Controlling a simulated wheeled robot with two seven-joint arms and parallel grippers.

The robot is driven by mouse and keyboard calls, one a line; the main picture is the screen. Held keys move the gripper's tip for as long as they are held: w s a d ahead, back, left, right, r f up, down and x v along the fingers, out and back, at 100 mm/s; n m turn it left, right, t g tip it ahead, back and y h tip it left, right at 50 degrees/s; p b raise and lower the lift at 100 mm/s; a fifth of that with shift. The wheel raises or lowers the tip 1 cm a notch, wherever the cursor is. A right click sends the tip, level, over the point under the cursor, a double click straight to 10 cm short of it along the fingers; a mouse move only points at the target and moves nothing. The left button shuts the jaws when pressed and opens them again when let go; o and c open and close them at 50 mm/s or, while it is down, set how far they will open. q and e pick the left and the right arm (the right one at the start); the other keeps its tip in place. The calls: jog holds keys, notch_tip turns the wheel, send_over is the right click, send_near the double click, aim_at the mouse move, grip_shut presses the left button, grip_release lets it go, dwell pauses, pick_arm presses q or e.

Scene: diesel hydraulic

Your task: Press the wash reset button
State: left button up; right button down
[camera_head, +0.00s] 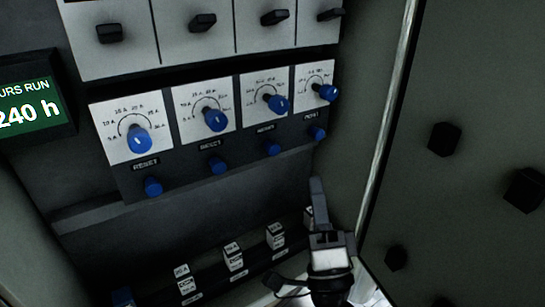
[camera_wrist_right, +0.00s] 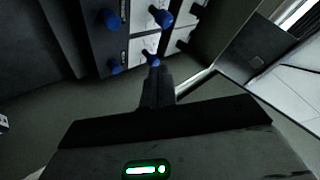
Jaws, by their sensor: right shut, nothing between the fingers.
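A row of blue reset buttons runs along the dark strip under the dials: a left one (camera_head: 153,187), a second (camera_head: 217,166), a third (camera_head: 272,149) and a right-hand one (camera_head: 317,133). Their labels are too small to tell which is the wash one. My right gripper (camera_head: 317,183) is shut and empty, below the right-hand button in the head view and apart from it in the picture. In the right wrist view my gripper (camera_wrist_right: 157,82) points up towards the panel, its tips just below a blue dial knob (camera_wrist_right: 152,59). A blue button (camera_wrist_right: 113,66) shows left of them. My left gripper is not in view.
Blue dial knobs (camera_head: 215,119) sit on white plates above the buttons, with black switches (camera_head: 203,22) higher up. Small breakers (camera_head: 233,256) line the bottom. A green display (camera_head: 28,103) is at left. A cabinet door (camera_head: 460,90) with black knobs stands close at right.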

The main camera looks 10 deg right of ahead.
aim_at(272, 148)
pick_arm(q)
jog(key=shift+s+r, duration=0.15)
pick_arm(e)
jog(key=shift+s+r, duration=0.1)
jog(key=shift+s, duration=0.1)
pick_arm(q)
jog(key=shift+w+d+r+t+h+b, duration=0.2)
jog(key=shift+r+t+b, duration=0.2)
jog(key=shift+b, duration=0.2)
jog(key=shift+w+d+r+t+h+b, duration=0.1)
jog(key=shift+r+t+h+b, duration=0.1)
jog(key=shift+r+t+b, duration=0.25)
pick_arm(e)
jog(key=w+a, duration=0.3)
jog(key=w, duration=0.5)
jog(key=shift+w, duration=0.2)
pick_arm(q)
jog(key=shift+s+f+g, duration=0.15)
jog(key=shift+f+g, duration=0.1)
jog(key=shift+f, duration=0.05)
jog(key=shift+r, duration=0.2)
pick_arm(e)
jog(key=shift+w, duration=0.1)
